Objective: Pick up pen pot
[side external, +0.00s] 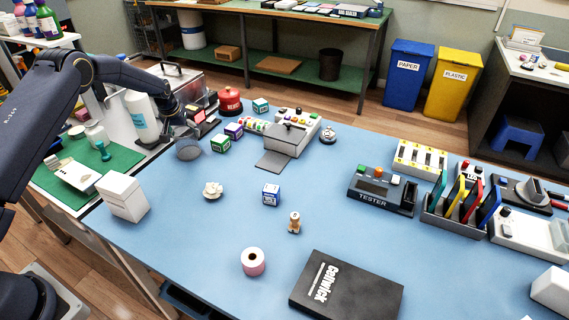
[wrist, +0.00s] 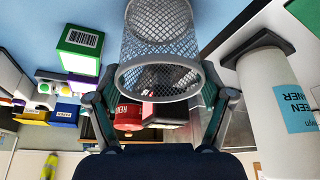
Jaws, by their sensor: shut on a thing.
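The pen pot (wrist: 160,76) is a silver wire-mesh cup. In the wrist view it sits between the two fingers of my gripper (wrist: 160,98), which are shut on its sides. Through its mesh and below its rim, a red object and a dark object show behind it. In the side external view the pen pot (side external: 189,150) is a small dark mesh shape at the left edge of the blue table, just below my gripper (side external: 187,132). I cannot tell whether its base touches the table.
A white bottle (side external: 142,117) stands close left of my gripper. Green (side external: 220,143) and purple (side external: 234,130) boxes are close on the right. A red canister (side external: 230,101) stands behind. A crumpled paper ball (side external: 212,190) lies in front.

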